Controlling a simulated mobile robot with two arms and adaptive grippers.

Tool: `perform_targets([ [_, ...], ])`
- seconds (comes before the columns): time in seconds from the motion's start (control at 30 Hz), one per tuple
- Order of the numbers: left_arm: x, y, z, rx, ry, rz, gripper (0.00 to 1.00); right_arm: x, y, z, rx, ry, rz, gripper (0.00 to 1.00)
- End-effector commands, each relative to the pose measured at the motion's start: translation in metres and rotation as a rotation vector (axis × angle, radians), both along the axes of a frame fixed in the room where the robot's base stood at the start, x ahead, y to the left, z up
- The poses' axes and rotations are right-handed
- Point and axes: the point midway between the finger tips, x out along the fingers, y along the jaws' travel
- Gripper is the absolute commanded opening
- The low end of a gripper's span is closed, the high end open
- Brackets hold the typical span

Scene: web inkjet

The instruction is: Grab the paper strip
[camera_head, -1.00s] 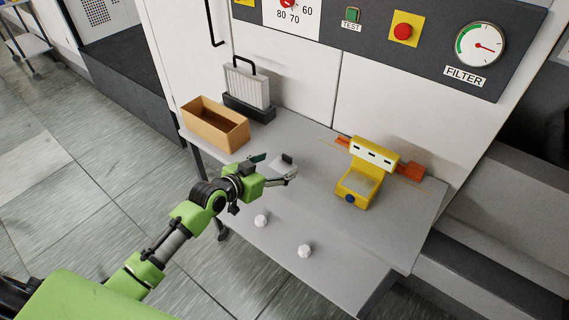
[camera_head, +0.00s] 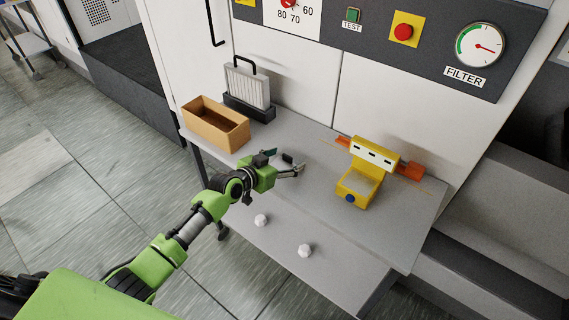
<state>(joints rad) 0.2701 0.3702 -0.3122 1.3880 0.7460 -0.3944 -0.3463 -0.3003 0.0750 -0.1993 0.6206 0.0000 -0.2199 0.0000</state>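My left gripper (camera_head: 288,160) reaches in from the left, low over the grey table. Its two fingers are spread apart. A small light-grey block with a black top piece (camera_head: 288,157) sits at the fingertips, partly hidden by the gripper; I cannot tell whether they touch. No thing is clearly a paper strip. A yellow device (camera_head: 352,190) with a white slotted front and orange side parts stands to the right, apart from the gripper. A thin tan line shows on either side of it; I cannot tell what it is. My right gripper is not in view.
An open cardboard box (camera_head: 222,136) and a pleated filter in a black holder (camera_head: 250,108) stand at the table's back left. Two white crumpled balls lie at the front, one left (camera_head: 261,220) and one right (camera_head: 305,250). A control panel (camera_head: 375,30) is on the wall behind.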

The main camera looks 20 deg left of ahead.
Motion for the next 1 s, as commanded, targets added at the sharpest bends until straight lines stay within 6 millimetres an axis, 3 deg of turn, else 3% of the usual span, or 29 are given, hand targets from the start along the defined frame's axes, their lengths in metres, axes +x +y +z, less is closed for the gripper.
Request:
perform_targets([
  [0.03, 0.0, 0.0, 0.0, 0.0, 0.0, 0.0, 0.51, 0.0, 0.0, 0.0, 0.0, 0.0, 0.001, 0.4],
  [0.1, 0.0, 0.0, 0.0, 0.0, 0.0, 0.0, 0.38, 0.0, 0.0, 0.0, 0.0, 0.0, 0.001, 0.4],
  [0.57, 0.0, 0.0, 0.006, 0.0, 0.0, -0.001, 0.38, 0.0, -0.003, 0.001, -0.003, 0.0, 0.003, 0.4],
  [0.77, 0.0, 0.0, 0.033, 0.002, -0.004, 0.0, 0.38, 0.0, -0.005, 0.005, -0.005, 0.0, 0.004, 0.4],
  [1.0, -0.013, 0.044, 0.082, 0.01, -0.006, 0.001, 0.38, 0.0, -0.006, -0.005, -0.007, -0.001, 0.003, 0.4],
])
